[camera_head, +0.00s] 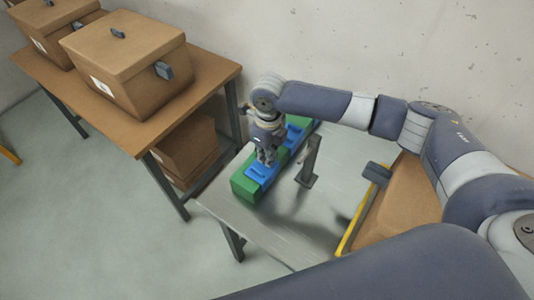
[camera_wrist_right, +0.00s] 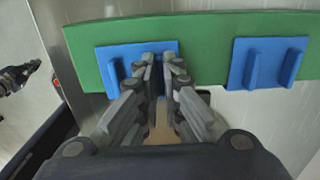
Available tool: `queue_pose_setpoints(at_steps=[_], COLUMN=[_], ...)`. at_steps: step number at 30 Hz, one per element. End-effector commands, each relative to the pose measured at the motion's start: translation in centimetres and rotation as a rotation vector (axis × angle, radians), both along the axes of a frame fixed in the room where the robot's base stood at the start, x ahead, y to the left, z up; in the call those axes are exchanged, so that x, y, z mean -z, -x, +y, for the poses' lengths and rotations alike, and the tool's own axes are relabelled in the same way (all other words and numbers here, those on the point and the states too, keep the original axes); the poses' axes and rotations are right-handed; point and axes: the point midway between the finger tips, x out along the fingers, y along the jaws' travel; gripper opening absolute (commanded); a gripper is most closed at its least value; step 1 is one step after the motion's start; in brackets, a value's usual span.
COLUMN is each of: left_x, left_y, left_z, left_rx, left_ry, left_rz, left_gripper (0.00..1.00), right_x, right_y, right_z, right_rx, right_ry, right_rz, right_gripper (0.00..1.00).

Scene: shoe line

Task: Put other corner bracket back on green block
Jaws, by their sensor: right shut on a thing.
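The green block (camera_head: 243,187) is a long bar lying on the grey table, with two blue corner brackets on it. The near bracket (camera_head: 257,171) is under my right gripper (camera_head: 266,161). The far bracket (camera_head: 295,132) stands free further along the block. In the right wrist view, my right gripper (camera_wrist_right: 162,62) is shut on the upright part of the left bracket (camera_wrist_right: 110,52), whose flat plate lies against the green block (camera_wrist_right: 205,40). The fingers hide part of it. The other bracket (camera_wrist_right: 262,62) is untouched at right. A small dark gripper, seemingly my left (camera_wrist_right: 32,68), shows at the left edge.
A grey post (camera_head: 309,162) stands on the metal table (camera_head: 268,232), right of the block. A brown box with a yellow edge (camera_head: 357,218) is further right. A wooden table (camera_head: 206,82) with cardboard boxes (camera_head: 128,62) stands at left. The wall is close behind.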

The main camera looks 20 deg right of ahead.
Motion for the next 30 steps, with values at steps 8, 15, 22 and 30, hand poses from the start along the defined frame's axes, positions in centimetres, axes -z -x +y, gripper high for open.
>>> queue_pose_setpoints(at_steps=[8, 15, 22, 30], left_x=[-0.01, -0.01, -0.01, -0.01], left_y=[0.01, 0.01, 0.01, 0.01], left_z=[-0.01, -0.02, -0.02, -0.01], left_rx=[0.000, 0.001, 0.001, 0.001], left_ry=[0.000, 0.000, 0.000, 0.000], left_rz=[0.000, 0.000, 0.000, 0.000], left_gripper=[0.00, 0.00, 0.00, 0.00], right_x=[0.03, 0.03, 0.05, 0.04], right_y=[0.00, -0.01, 0.01, 0.00], right_z=[0.00, -0.01, -0.02, -0.03], right_rx=[0.000, 0.000, 0.000, 0.000], right_ry=[0.000, 0.000, 0.001, 0.001], right_rz=[0.000, 0.000, 0.001, 0.000], right_gripper=[0.00, 0.30, 0.45, 0.46])
